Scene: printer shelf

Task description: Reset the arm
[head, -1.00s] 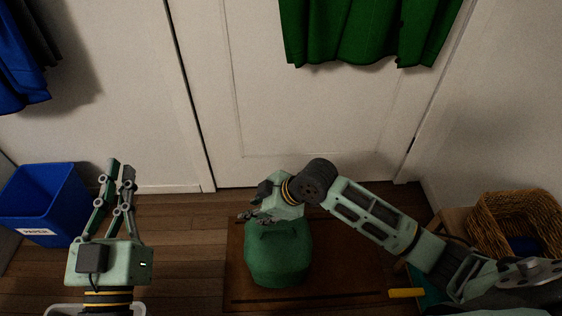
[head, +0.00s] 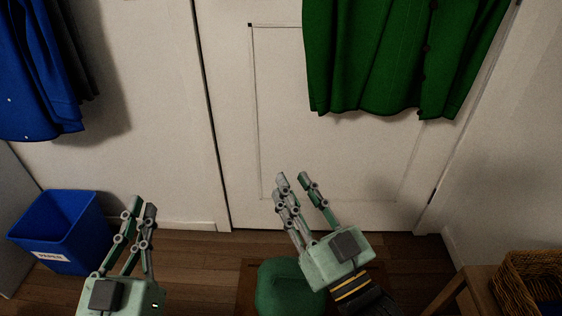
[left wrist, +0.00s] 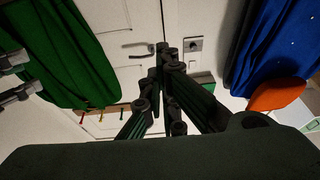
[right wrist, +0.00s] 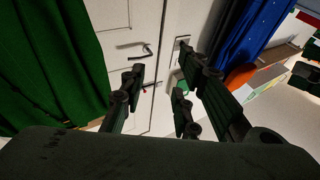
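My left gripper (head: 142,208) is raised at the lower left of the head view, fingers pointing up. Its fingertips are close together with nothing between them; in the left wrist view the fingers (left wrist: 168,58) meet near the tips. My right gripper (head: 296,180) is at the lower middle of the head view, fingers up and spread apart. In the right wrist view its fingers (right wrist: 165,75) are also apart and empty. The right forearm's lower part runs out of the head view at the bottom.
A green bag-like object (head: 284,289) sits on a brown mat below my right gripper. A blue paper bin (head: 62,232) stands at the left. A wicker basket (head: 530,285) rests on a wooden stool at the right. A green garment (head: 400,60) hangs before the white door (head: 320,150).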

